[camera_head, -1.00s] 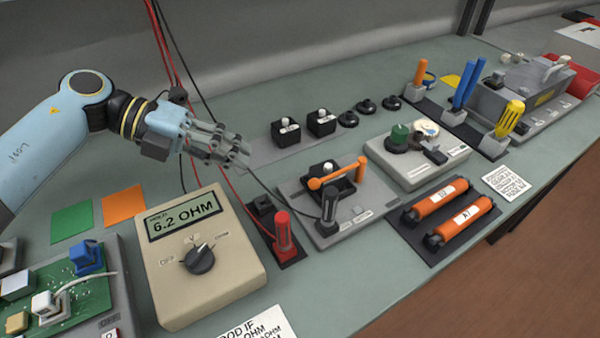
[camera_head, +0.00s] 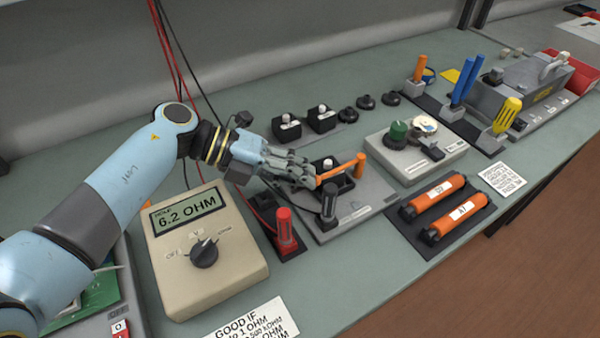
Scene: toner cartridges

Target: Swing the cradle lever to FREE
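Lettering on the plate is too small to read. My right gripper is not in view.
A black probe (camera_head: 329,203) stands in front of the cradle, and a red probe (camera_head: 284,228) to its left. A beige meter (camera_head: 208,262) reads 6.2 OHM. Two orange cartridges (camera_head: 452,208) lie to the right.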

